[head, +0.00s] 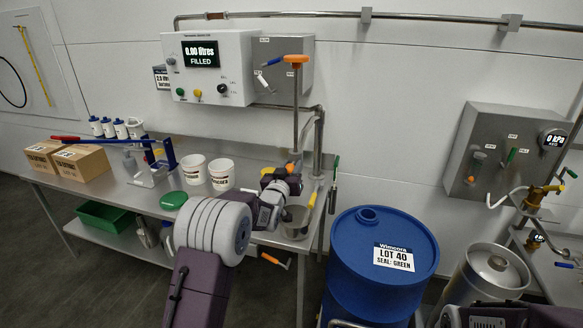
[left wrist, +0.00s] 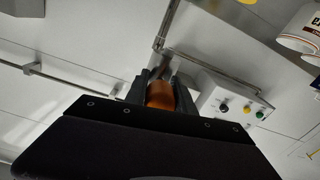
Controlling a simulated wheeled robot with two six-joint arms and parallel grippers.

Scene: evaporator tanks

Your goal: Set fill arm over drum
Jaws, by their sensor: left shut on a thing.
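The blue drum (head: 345,270) stands upright on the floor right of the bench, with an opening (head: 367,214) in its top and a label reading LOT 40, SEAL: GREEN. My left gripper (head: 292,170) is over the bench's right end, left of the drum, by the metal fill pipework (head: 319,145). In the left wrist view its fingers close around an orange grip (left wrist: 160,95), which seems to belong to the fill arm. My wrist hides most of the fill arm, and the nozzle cannot be made out. My right gripper is not in view.
A steel pot (head: 296,222) and two white tubs (head: 221,170) stand on the bench (head: 140,190). A control box (head: 215,90) reads 0.00 litres. A steel keg (head: 490,275) stands right of the drum. The space above the drum looks clear.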

